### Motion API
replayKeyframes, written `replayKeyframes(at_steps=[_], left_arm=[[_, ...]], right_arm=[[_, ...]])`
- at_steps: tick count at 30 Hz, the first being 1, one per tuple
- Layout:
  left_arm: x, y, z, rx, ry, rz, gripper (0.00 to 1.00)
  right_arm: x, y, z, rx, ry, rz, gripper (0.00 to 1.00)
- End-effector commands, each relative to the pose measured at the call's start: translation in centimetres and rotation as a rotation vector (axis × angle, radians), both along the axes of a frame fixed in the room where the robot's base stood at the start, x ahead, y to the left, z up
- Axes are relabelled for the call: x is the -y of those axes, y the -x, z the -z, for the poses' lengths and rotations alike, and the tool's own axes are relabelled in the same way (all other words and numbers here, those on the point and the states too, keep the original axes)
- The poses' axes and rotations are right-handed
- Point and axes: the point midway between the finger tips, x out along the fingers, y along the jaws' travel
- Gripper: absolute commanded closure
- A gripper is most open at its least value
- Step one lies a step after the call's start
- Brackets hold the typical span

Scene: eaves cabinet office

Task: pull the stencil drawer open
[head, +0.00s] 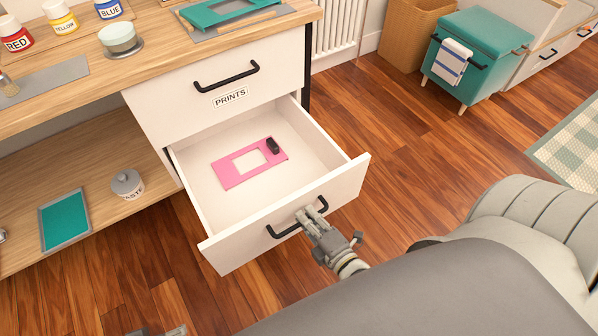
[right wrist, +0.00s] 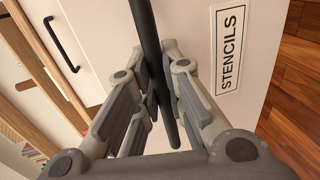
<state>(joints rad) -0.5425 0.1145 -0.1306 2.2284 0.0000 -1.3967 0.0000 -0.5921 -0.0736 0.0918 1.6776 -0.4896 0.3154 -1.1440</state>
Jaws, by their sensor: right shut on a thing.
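The stencil drawer (head: 328,202) stands pulled out, its inside open to view. A pink stencil plate (head: 228,177) with a small black object (head: 272,145) on its edge lies in it. The drawer's black bar handle (head: 283,232) is on its white front; it also shows in the right wrist view (right wrist: 148,35), beside the STENCILS label (right wrist: 231,50). My right gripper (head: 308,217) is shut on this handle; its fingers (right wrist: 157,95) close around the bar. Grey parts at the bottom edge of the head view may be my left gripper (head: 156,332); their opening cannot be read.
Above is the shut PRINTS drawer (head: 175,102) with its own handle (head: 226,75). Paint jars and a teal frame stand on the wooden top (head: 155,55). A lower shelf (head: 95,168) holds a teal screen and a paste pot.

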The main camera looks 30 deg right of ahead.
Motion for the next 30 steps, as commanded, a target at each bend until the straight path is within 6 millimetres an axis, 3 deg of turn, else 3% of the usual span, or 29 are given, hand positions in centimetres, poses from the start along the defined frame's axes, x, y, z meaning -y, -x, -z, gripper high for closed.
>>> replayKeyframes(at_steps=[7, 20, 21, 25, 30], left_arm=[[0.1, -0.2, 1.4, -0.007, 0.000, 0.001, 0.21], [0.1, -0.2, 1.6, -0.006, 0.000, 0.001, 0.21], [0.1, -0.2, 1.6, -0.006, 0.000, 0.001, 0.21], [0.1, -0.2, 1.6, -0.006, 0.000, 0.001, 0.21], [0.1, -0.2, 1.6, -0.006, 0.000, 0.001, 0.21]], right_arm=[[0.0, 1.8, 0.0, -0.002, -0.001, 0.000, 1.00], [0.1, 2.0, 0.1, -0.002, 0.000, 0.000, 1.00], [0.1, 2.0, 0.1, -0.002, 0.000, 0.000, 0.85], [0.1, 2.0, 0.1, -0.001, 0.000, 0.000, 0.68], [0.1, 2.0, 0.0, 0.000, 0.000, 0.000, 0.67]])
